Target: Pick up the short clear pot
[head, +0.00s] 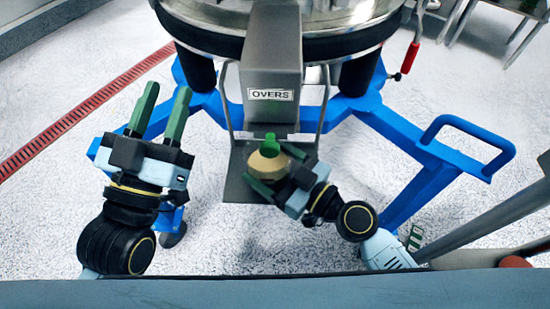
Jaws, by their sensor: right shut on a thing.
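A short round pot with a tan top or contents (267,166) is at the grey plate below the OVERS chute. Its walls are mostly hidden by my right gripper (275,169), whose green fingers are shut on it from the right and front. I cannot tell whether the pot touches the plate or is held above it. A small green piece shows at its far side; I cannot tell what it belongs to. My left gripper (165,93) is open and empty over the floor at the left, its two green fingers apart and pointing away from me.
The grey chute marked OVERS (272,70) hangs from the round steel sifter (210,40), just beyond the pot. A grey plate (238,185) lies below it. The blue frame (385,110) spreads both ways, with a raised handle loop at right. Speckled floor is open at left.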

